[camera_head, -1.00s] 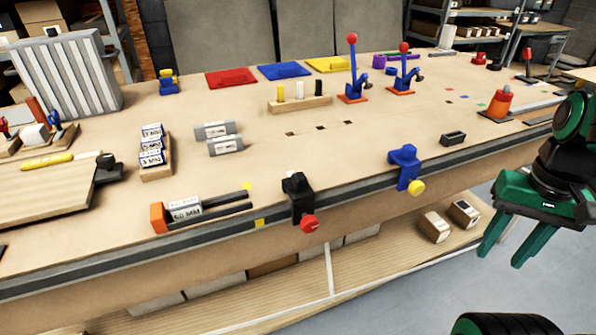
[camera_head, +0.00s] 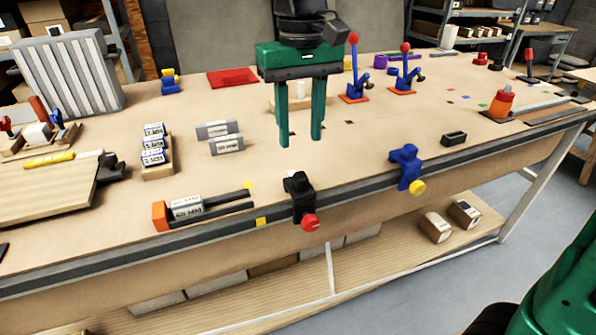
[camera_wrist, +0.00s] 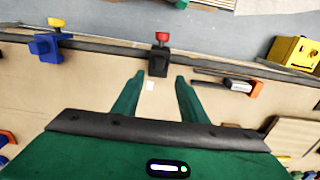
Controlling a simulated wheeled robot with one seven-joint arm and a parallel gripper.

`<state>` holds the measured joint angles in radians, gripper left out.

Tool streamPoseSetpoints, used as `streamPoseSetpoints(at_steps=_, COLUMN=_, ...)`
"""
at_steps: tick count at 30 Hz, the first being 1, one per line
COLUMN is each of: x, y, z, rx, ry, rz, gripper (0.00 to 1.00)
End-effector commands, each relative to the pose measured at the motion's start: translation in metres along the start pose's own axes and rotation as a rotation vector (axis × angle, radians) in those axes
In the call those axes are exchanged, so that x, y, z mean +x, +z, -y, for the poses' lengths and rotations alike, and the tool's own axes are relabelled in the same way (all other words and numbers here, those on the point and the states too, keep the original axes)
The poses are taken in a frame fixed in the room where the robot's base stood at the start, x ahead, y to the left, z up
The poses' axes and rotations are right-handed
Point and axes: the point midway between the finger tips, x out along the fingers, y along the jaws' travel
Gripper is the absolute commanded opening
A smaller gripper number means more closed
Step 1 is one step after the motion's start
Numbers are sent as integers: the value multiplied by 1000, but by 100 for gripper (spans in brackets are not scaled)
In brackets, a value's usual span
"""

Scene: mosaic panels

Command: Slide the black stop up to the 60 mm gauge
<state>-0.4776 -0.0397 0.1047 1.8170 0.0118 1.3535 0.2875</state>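The black stop (camera_head: 298,190) with a red knob (camera_head: 310,222) is on the rail at the bench's front edge; it also shows in the wrist view (camera_wrist: 158,62). The grey 60 mm gauge (camera_head: 187,207) lies left of it, beside an orange end block (camera_head: 159,216), with a clear gap between gauge and stop. In the wrist view the gauge (camera_wrist: 238,84) is to the right of the stop. My gripper (camera_head: 300,140) is open and empty, pointing down above the bench, behind and above the stop. In the wrist view its fingertips (camera_wrist: 159,76) appear on either side of the stop's near end.
A blue stop (camera_head: 406,168) with a yellow knob sits farther right on the rail. Dark strips (camera_head: 228,203) run from the gauge toward the black stop. Labelled grey blocks (camera_head: 225,144) and a wooden rack (camera_head: 157,172) stand behind the gauge. A yellow mark (camera_head: 261,221) is on the front edge.

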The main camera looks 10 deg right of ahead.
Motion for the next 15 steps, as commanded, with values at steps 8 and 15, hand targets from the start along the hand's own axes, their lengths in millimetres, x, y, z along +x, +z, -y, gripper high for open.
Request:
streamPoseSetpoints(at_steps=8, x=42, y=1, z=-2, rx=1, ry=1, rz=4, gripper=39)
streamPoseSetpoints(at_steps=15, x=81, y=1, z=-3, rx=3, ry=1, rz=3, gripper=39)
